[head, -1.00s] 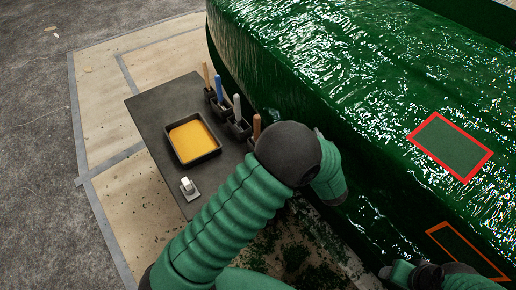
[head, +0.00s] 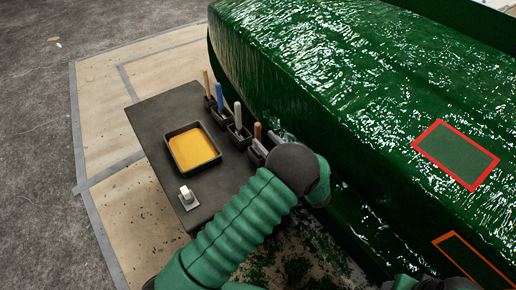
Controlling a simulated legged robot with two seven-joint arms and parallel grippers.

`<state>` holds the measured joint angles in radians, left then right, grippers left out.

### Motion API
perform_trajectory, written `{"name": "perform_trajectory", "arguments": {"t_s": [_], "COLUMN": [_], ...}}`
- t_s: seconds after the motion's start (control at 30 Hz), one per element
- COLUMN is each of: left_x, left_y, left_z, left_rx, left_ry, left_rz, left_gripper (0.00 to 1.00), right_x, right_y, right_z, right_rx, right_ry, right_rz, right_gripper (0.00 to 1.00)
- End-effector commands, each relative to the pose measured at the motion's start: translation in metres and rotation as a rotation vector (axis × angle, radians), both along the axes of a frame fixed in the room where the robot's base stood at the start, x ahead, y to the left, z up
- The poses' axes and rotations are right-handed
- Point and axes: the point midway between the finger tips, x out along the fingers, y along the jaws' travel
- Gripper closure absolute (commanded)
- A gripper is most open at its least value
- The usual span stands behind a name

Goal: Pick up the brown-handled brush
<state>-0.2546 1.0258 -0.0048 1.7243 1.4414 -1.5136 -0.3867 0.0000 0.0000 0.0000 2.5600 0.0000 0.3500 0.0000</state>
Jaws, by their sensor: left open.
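A brush with an orange-brown handle (head: 257,131) stands upright in the nearest holder on the dark table's right edge. Another brush, with a lighter tan handle (head: 206,83), stands in the farthest holder. My forearm and wrist hide most of the gripper, and I cannot tell whether the fingers touch the handle. My right gripper is not in view; only part of my right arm shows at the bottom right.
A blue-handled tool (head: 219,96) and a white-handled tool (head: 238,115) stand in holders between the two brushes. A tray of yellow-orange material (head: 192,146) and a small white object (head: 186,194) are on the table (head: 152,112). The glossy green hull mould (head: 330,80) rises close on the right.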

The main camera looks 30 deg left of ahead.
Motion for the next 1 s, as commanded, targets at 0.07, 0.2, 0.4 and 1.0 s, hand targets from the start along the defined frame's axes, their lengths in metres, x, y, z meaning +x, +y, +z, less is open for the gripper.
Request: {"name": "perform_trajectory", "arguments": {"t_s": [0.07,0.2,0.4,1.0], "left_x": [0.003,0.012,0.015,0.015], "left_y": [0.013,0.037,0.043,0.043], "left_z": [-0.004,-0.005,-0.003,-0.003], "left_rx": [0.001,0.0,0.0,0.0], "left_ry": [0.0,-0.002,-0.001,-0.001], "left_rz": [0.005,0.003,0.001,0.001], "left_gripper": [0.55,0.55,0.55,1.0], "right_x": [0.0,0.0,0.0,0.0], "right_y": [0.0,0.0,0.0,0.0], "right_z": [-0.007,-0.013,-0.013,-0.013], "right_rx": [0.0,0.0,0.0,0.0], "right_ry": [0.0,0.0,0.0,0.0], "right_rz": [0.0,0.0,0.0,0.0], "right_gripper": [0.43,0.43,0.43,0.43]}}
